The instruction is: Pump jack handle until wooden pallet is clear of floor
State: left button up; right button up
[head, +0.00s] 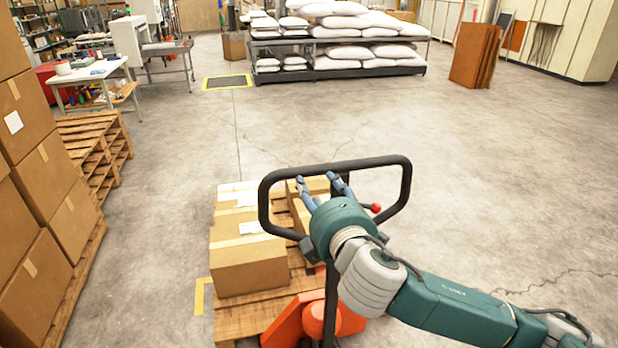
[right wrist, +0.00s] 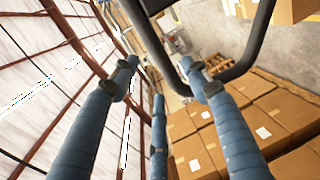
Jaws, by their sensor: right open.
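The black looped jack handle (head: 407,190) stands upright at the lower middle of the head view, above the orange pallet jack (head: 290,328). The wooden pallet (head: 235,318) carries several cardboard boxes (head: 250,265). Any gap under the pallet cannot be made out. My right gripper (head: 318,184) is open, its blue fingers inside the handle's outline in the head view, near the top bar. In the right wrist view the spread fingers (right wrist: 158,72) hold nothing, and the handle (right wrist: 240,68) passes close by the right finger. Contact cannot be told. My left gripper is out of view.
Stacked boxes (head: 45,205) and empty pallets (head: 95,140) line the left side. A rack of white sacks (head: 340,40) stands at the back. A brown panel stack (head: 474,55) is at back right. Open concrete floor lies beyond the jack and to the right.

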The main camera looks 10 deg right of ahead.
aim_at(308, 174)
jog(key=w, duration=0.2)
jog(key=w+b, duration=0.1)
jog(key=w, duration=0.2)
jog(key=w+f, duration=0.1)
jog(key=w, duration=0.1)
jog(key=shift+w, duration=0.25)
jog(key=shift+w+f+b, duration=0.15)
jog(key=shift+w+f, duration=0.05)
jog(key=shift+w, duration=0.45)
jog(key=shift+w+f+b, duration=0.15)
jog(key=shift+w, duration=0.45)
jog(key=shift+c, duration=0.6)
